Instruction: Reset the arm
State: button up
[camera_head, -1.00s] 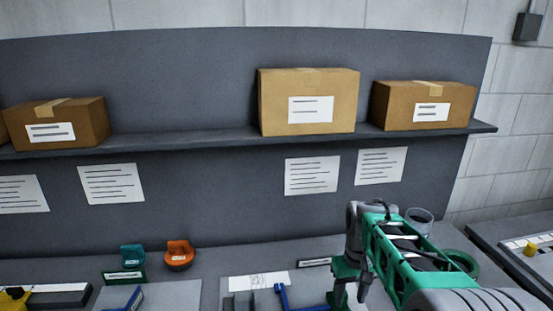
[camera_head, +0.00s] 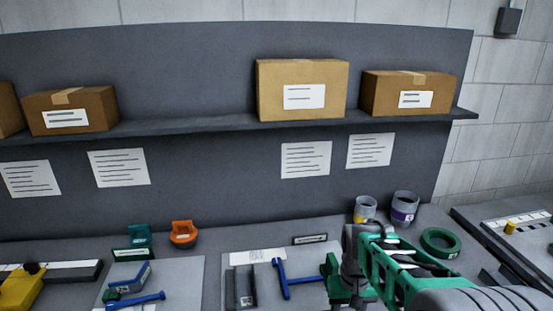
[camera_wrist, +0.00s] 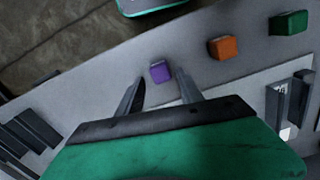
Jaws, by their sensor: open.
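My arm, green and grey, reaches in from the lower right of the head view. My gripper (camera_head: 345,292) hangs at its end over the workbench (camera_head: 215,262), partly cut off by the lower edge. In the wrist view my gripper (camera_wrist: 162,88) shows two dark fingers spread apart, with nothing between them. A small purple block (camera_wrist: 160,72) lies on the bench just beyond the fingertips and is not held. An orange block (camera_wrist: 224,47) and a green block (camera_wrist: 290,23) lie farther right in the wrist view.
Two cups (camera_head: 404,207) and a green ring (camera_head: 441,242) stand close to my arm. A blue T-shaped tool (camera_head: 287,280) lies left of my gripper. A shelf (camera_head: 200,125) with cardboard boxes (camera_head: 302,88) spans the back panel.

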jog(key=s+a+r+t, duration=0.2)
jog(key=s+r, duration=0.3)
jog(key=s, duration=0.6)
jog(key=r+t, duration=0.1)
jog(key=r, duration=0.1)
jog(key=w+r+t, duration=0.1)
jog(key=r, duration=0.1)
jog(key=shift+w+a+r, duration=0.15)
jog(key=shift+w+r, duration=0.05)
jog(key=shift+r, duration=0.2)
